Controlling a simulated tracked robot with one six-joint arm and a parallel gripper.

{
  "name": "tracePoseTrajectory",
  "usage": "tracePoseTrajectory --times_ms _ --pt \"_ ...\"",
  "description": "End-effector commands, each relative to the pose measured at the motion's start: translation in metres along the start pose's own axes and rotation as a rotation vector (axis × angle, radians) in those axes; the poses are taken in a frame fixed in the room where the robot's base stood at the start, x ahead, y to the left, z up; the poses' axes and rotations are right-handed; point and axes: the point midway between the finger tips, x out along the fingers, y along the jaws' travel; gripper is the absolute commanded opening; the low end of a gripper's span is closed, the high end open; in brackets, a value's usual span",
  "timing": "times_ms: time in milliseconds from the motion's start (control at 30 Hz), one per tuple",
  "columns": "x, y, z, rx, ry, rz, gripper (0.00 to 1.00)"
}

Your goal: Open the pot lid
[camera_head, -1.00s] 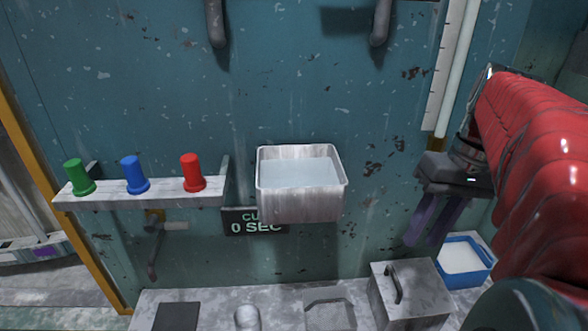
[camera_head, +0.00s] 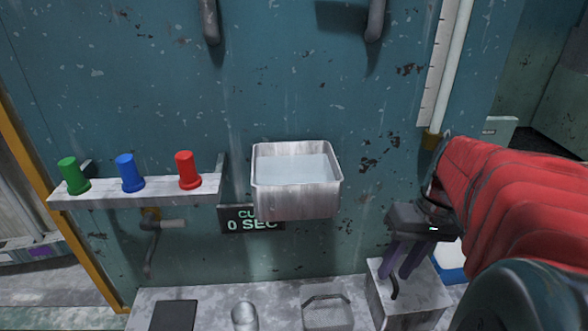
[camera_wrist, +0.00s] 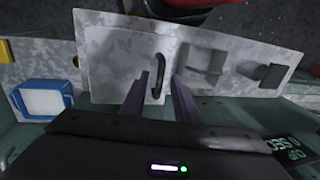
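The pot is a grey metal box (camera_head: 420,300) at the right end of the bench in the head view. Its flat lid shows from above in the wrist view (camera_wrist: 108,62) and looks closed. A dark curved handle (camera_wrist: 158,75) stands on the lid, partly hidden by my fingers in the head view (camera_head: 394,290). My gripper (camera_head: 398,274) is over the box with its purple fingers pointing down. In the wrist view my gripper (camera_wrist: 162,80) is open, and the handle appears between the fingertips. I cannot tell whether the fingers touch it.
A blue-rimmed tray (camera_wrist: 42,98) stands beside the box. A metal basin (camera_head: 297,195) is fixed to the wall, with a shelf (camera_head: 105,198) of green, blue and red knobs left of it. A bench recess (camera_head: 327,312) and a dark plate (camera_head: 175,315) lie left of the box.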

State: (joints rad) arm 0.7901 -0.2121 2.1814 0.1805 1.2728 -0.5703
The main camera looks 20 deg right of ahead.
Motion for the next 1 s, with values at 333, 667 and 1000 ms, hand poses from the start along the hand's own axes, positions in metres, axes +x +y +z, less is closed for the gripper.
tracePoseTrajectory --times_ms 333,667,1000 --pt "-0.0004 0.0003 0.0 0.001 0.0 0.0 0.12" --pt "-0.0005 0.0003 0.0 0.001 0.0 0.0 0.0" --pt "-0.0006 0.0002 0.0 0.001 0.0 -0.001 0.0"
